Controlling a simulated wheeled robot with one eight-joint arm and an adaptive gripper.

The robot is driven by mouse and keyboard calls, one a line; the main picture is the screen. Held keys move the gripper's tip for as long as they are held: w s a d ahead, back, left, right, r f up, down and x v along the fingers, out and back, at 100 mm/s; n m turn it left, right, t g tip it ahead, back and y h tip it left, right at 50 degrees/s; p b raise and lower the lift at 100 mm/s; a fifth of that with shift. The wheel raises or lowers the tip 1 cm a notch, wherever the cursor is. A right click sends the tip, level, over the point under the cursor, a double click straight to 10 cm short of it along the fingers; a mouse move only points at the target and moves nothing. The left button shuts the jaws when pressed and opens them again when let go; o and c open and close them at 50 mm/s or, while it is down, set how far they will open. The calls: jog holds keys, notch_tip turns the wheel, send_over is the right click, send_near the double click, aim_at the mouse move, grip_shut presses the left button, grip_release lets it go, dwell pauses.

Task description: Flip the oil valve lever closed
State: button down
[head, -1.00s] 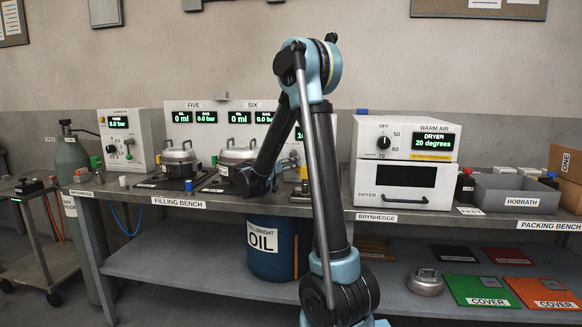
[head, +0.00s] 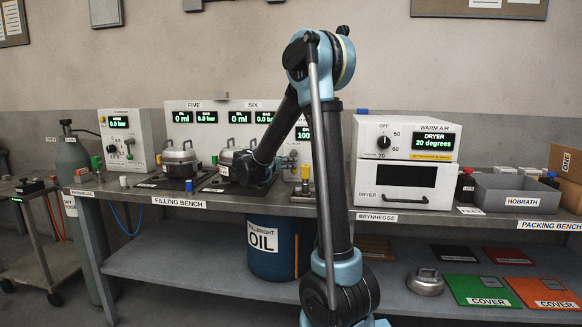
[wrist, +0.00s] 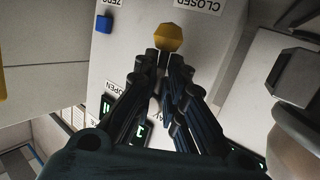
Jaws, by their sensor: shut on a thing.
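In the wrist view a yellow knob (wrist: 168,38), which looks like the end of the oil valve lever, sits on a pale panel (wrist: 215,38). My gripper (wrist: 165,58) has its dark fingers drawn together at the knob's near side, shut on the lever. The fingers cover the rest of the lever. In the head view my dark wrist is low over the filling bench (head: 137,197); the fingertips and lever cannot be made out there.
A lidded pot (head: 232,155) stands close to my wrist, another pot (head: 179,160) further left. The dryer (head: 404,165) is right of my arm. A blue button (wrist: 104,24) is on the panel. A blue oil drum (head: 270,248) stands below the bench.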

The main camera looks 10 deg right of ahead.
jog(key=shift+w+a+r, duration=0.2)
jog(key=shift+w+a, duration=0.05)
jog(key=shift+a, duration=0.05)
jog(key=c, duration=1.7)
grip_release()
jog(key=shift+s, duration=0.1)
jog(key=v, duration=1.2)
jog(key=shift+c, duration=0.3)
